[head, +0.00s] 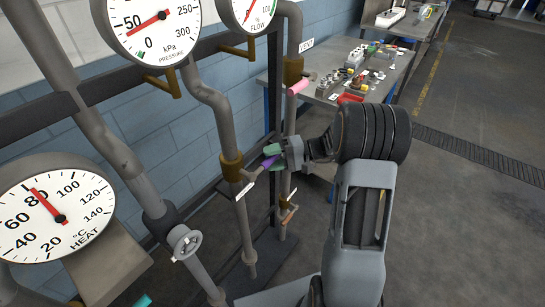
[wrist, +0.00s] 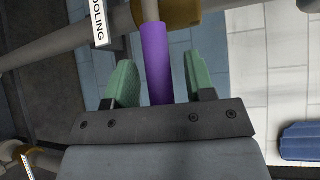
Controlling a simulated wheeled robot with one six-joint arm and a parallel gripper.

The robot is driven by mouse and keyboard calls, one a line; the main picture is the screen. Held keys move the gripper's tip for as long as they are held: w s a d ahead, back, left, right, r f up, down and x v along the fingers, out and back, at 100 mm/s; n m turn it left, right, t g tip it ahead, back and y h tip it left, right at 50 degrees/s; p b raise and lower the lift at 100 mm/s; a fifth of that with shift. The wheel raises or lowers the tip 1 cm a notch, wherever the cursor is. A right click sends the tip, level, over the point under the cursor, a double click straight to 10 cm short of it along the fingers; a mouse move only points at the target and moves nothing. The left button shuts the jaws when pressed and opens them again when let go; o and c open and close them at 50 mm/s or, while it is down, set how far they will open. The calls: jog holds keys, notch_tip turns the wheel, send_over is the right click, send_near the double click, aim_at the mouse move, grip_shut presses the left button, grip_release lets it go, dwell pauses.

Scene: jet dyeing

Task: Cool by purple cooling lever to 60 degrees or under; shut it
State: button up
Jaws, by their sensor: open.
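The purple cooling lever (head: 270,161) sticks out from a brass valve (head: 232,168) on a vertical pipe. In the wrist view the purple lever (wrist: 157,60) runs between the two green fingers of my gripper (wrist: 162,78). A gap shows on each side, so the fingers are around the lever but not closed on it. In the head view my gripper (head: 272,157) is at the lever, partly hiding it. A label ending in "OOLING" (wrist: 100,22) is beside the pipe. The heat dial (head: 60,208) has its red needle near 80 °C.
Pressure (head: 150,25) and flow (head: 250,10) dials hang above. A pink-handled lever (head: 298,86) is on the pipe behind, near a vent label (head: 306,45). A cluttered workbench (head: 325,92) stands behind; the floor on the right is clear.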

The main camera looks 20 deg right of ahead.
jog(key=shift+a, duration=0.1)
jog(key=shift+c, duration=0.2)
grip_shut()
dwell(0.4)
